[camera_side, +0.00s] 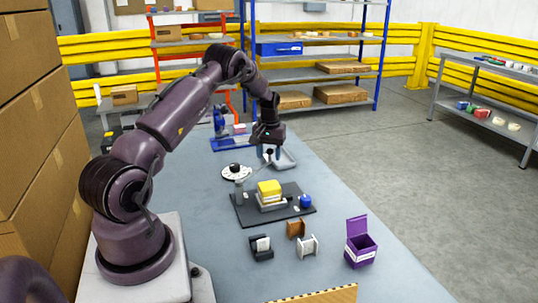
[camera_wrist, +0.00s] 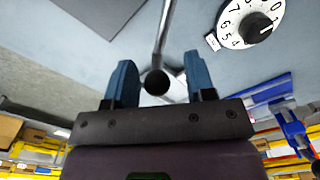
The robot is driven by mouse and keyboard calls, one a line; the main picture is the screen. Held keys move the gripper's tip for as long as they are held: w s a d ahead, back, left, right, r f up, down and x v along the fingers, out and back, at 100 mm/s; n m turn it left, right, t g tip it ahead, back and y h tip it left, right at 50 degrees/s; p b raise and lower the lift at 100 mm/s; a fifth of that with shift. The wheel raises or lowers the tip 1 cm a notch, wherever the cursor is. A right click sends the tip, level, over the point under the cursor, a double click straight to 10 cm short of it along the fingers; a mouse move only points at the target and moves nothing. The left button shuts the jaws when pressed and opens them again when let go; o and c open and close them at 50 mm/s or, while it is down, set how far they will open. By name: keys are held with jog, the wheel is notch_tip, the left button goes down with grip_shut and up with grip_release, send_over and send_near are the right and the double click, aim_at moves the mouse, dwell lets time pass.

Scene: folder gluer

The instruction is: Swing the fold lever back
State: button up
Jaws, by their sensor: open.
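The fold lever is a thin metal rod (camera_wrist: 163,35) with a dark ball knob (camera_wrist: 157,82) at its end. In the side view the rod slants up and right from near a grey post (camera_side: 239,191) on a dark base plate (camera_side: 286,211). My gripper (camera_side: 270,152) is at its upper end. In the wrist view my gripper (camera_wrist: 160,65) is open, its two blue fingers either side of the ball, with gaps visible on both sides. A yellow block (camera_side: 269,187) sits on a light stack on the plate, and a blue knob (camera_side: 305,201) is at its right.
A black holder (camera_side: 261,248), a brown piece (camera_side: 296,228), a white piece (camera_side: 308,246) and an open purple box (camera_side: 361,246) stand in front.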

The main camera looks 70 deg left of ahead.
notch_tip(320, 180, up, 12)
jog(key=shift+r, duration=0.15)
dwell(0.5)
jog(key=s+d+r+m+t, duration=0.2)
jog(key=s+d+r+m, duration=0.1)
jog(key=d, duration=1)
jog(key=s+d+r+m+t, duration=0.1)
jog(key=s+d+r+m, duration=0.3)
jog(key=d, duration=0.9)
jog(key=s+d+r+m+t, duration=0.2)
jog(key=s+d+r+m, duration=0.2)
jog(key=s+d+r, duration=0.3)
jog(key=shift+s+d+t, duration=0.3)
jog(key=shift+s+d, duration=1.2)
jog(key=shift+d, duration=1.4)
